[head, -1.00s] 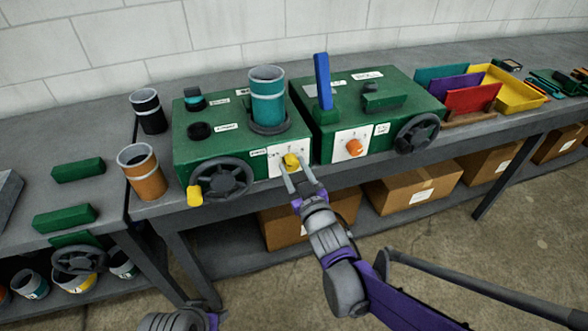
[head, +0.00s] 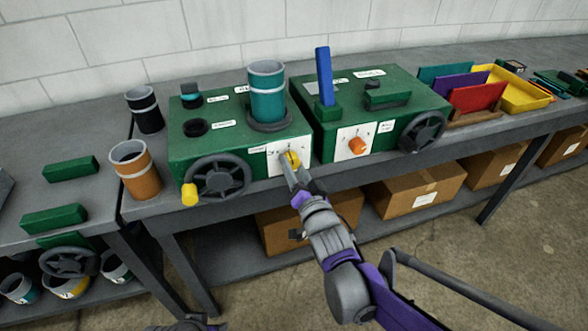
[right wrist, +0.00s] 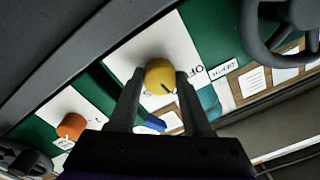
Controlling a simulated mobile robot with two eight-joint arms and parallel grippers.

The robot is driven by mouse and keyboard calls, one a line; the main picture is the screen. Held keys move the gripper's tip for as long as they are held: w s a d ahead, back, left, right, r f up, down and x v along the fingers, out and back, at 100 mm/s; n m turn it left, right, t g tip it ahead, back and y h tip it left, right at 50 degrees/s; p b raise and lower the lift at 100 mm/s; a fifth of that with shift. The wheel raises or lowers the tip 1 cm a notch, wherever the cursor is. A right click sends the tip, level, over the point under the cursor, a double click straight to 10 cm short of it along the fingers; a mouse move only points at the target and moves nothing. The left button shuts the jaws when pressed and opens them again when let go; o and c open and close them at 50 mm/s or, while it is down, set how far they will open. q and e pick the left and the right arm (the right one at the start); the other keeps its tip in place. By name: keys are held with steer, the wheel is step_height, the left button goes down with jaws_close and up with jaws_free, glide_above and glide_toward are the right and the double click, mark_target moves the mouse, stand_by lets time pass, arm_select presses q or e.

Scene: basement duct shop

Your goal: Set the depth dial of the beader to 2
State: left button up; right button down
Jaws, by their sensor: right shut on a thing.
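The left green machine (head: 180,150) has a white plate (head: 273,160) with a yellow dial (head: 293,157) on its front; I take it as the beader. A small label beside the plate seems to read DEPTH in the right wrist view (right wrist: 223,70). My right gripper (head: 289,165) is shut on the yellow dial, one finger on each side. In the right wrist view the dial (right wrist: 159,75) shows between the fingertips, with a dark pointer mark on its face. The scale is partly hidden, and I cannot tell which number the mark faces.
The right green machine (head: 335,122) has an orange dial (head: 357,146), a blue lever (head: 324,76) and a dark handwheel (head: 422,132). Another handwheel (head: 219,177) sits left of the yellow dial. An orange can (head: 137,178) stands on the bench's left end. Cardboard boxes (head: 415,193) lie below.

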steer(key=shift+m, duration=0.6)
steer(key=shift+c, duration=1.7)
jaws_free()
steer(key=shift+s, duration=0.1)
steer(key=v, duration=1)
steer(key=shift+s, duration=0.35)
